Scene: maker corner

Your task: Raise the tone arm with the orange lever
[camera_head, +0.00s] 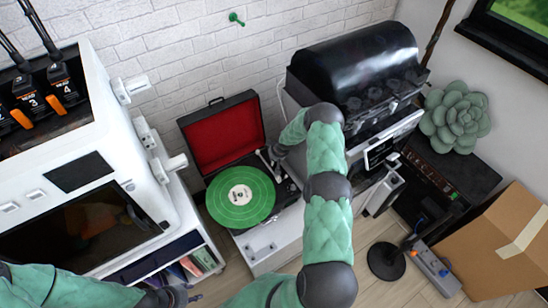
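The record player (242,230) stands on a white surface with its red-lined lid (225,137) open. A green record (238,197) with a pale label lies on its platter. The tone arm (265,164) is a thin pale piece at the right of the record; I cannot tell whether it is up or down. I cannot make out the orange lever.
A white cabinet unit (120,165) with a dark screen stands at the left. A black-hooded machine (350,65) stands behind my arm at the right. A green succulent (455,118), a cardboard box (500,245) and a power strip (432,268) are further right.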

